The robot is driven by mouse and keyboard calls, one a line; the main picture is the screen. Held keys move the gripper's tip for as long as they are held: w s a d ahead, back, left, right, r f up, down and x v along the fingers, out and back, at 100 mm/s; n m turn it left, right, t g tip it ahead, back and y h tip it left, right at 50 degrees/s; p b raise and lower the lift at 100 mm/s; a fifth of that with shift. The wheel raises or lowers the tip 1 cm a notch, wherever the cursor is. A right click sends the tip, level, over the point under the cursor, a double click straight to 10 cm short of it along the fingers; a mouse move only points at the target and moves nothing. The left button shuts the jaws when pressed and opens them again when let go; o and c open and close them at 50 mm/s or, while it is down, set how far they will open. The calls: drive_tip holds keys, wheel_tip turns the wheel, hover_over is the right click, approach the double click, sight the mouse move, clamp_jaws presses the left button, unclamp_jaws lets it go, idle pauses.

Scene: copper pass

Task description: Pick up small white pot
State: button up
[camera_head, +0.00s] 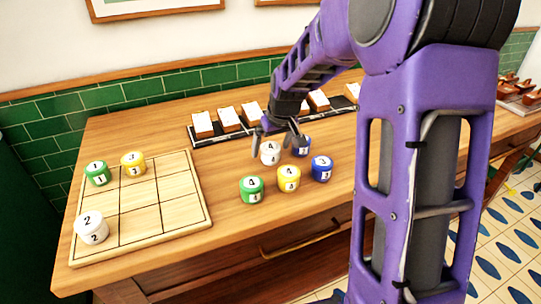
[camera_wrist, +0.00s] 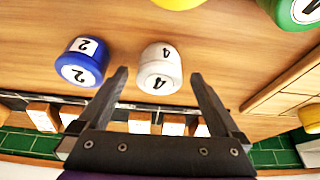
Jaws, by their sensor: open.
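A small white pot (camera_head: 270,153) marked 4 stands upright on the wooden table, and it also shows in the wrist view (camera_wrist: 160,68). My gripper (camera_head: 276,138) is open and empty, just above and behind this pot in the head view. In the wrist view, the gripper's fingertips (camera_wrist: 160,76) point toward the pot, one to each side of it in the picture. I cannot tell how far above it they are. Another white pot (camera_head: 91,228), marked 2, stands on the near left corner of the gridded board (camera_head: 160,215).
A blue pot (camera_head: 302,148) stands close beside the white one. Another blue pot (camera_head: 321,169), a yellow pot (camera_head: 289,179) and a green pot (camera_head: 251,190) stand nearer. Behind lies a dark rack (camera_head: 207,137) of white-topped blocks. The board also holds green and yellow pots.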

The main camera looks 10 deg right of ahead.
drive_tip(key=shift+w+f, duration=0.3)
drive_tip(key=shift+f, duration=0.2)
drive_tip(key=c, duration=1.6)
